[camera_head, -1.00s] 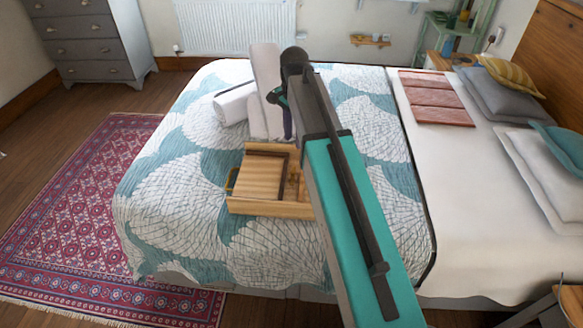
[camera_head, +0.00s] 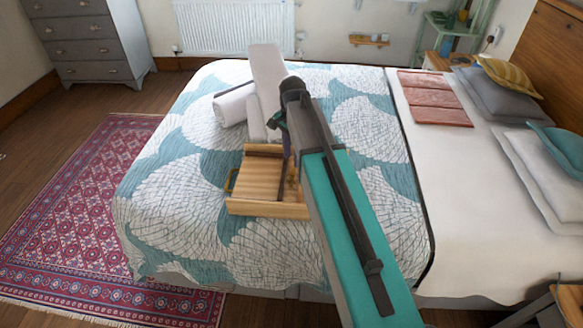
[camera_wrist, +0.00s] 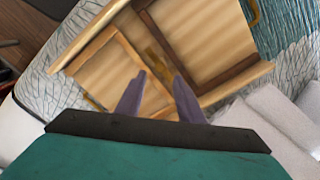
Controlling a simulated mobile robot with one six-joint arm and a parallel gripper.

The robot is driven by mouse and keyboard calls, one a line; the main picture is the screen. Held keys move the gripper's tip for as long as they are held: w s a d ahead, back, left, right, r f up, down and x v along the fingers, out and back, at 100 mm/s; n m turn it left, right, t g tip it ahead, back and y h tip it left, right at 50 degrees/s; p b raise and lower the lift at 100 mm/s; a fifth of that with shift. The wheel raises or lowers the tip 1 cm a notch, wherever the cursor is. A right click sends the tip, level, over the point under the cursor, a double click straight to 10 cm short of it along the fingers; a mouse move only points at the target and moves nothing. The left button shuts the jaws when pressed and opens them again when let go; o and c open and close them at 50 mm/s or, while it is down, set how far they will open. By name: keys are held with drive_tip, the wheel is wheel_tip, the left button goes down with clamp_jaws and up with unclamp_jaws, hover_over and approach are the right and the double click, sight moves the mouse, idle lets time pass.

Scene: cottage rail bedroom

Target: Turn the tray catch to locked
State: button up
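A wooden tray (camera_head: 268,210) lies on the bed, and it also shows in the wrist view (camera_wrist: 85,42). It has a dark-edged lid panel on one side and a shallow open compartment on the other. A small brass-coloured piece, which looks like the catch (camera_wrist: 154,54), sits between the two. My gripper (camera_wrist: 160,76) is open, with its two purple-grey fingers apart just short of the brass piece. I cannot tell whether they touch it. In the head view my gripper (camera_head: 287,157) is over the tray's right part, and my arm hides the tray's right end.
The patterned quilt (camera_head: 170,200) is clear to the left. Pillows (camera_head: 490,95) lie far right.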

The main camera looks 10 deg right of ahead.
sight(292, 173)
drive_tip(key=shift+f+p, duration=0.35)
drive_tip(key=shift+f, duration=2.8)
drive_tip(key=shift+a, duration=0.1)
clamp_jaws()
